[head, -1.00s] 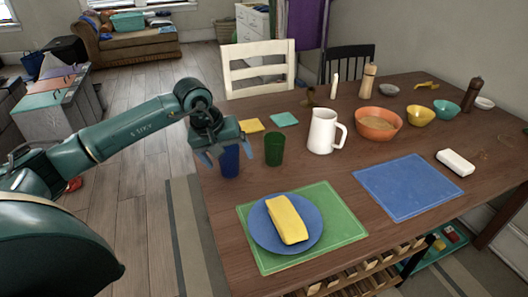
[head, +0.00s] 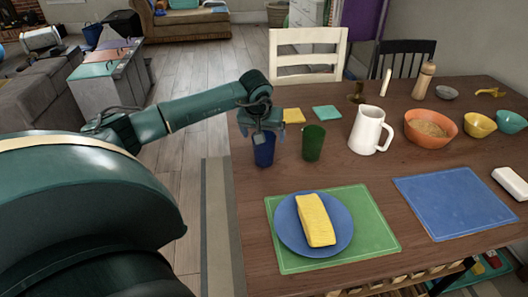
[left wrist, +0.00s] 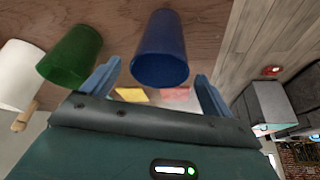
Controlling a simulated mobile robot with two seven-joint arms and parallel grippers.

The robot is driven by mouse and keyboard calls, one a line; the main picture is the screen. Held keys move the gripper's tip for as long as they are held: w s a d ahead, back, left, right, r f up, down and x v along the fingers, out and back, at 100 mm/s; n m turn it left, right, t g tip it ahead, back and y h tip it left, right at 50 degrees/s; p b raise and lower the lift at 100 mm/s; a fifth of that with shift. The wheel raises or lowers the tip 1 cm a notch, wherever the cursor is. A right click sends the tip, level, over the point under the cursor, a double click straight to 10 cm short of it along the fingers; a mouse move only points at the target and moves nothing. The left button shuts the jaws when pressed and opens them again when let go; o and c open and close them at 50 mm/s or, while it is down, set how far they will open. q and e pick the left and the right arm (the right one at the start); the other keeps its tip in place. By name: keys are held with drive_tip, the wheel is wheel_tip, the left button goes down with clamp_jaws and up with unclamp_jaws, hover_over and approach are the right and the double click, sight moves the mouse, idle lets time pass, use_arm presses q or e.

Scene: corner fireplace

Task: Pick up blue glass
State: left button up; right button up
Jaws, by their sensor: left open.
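The blue glass (head: 264,151) stands upright near the left edge of the wooden table. My left gripper (head: 262,138) is at the upper part of the glass, and in the head view it partly covers the rim. In the left wrist view the blue glass (left wrist: 160,50) lies ahead, between the two open blue fingers of the gripper (left wrist: 158,82). A gap shows between the glass and each finger. The jaws are open and hold nothing. My right gripper is not in view.
A green glass (head: 313,143) stands just right of the blue one, with a white pitcher (head: 367,132) beyond it. Yellow (head: 293,116) and teal (head: 327,112) coasters lie behind. A blue plate (head: 289,235) with a yellow block (head: 316,220) rests on a green placemat (head: 375,238).

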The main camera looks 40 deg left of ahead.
use_arm(q)
drive_tip(key=x, duration=0.4)
drive_tip(key=shift+c, duration=0.5)
drive_tip(key=c, duration=1.1)
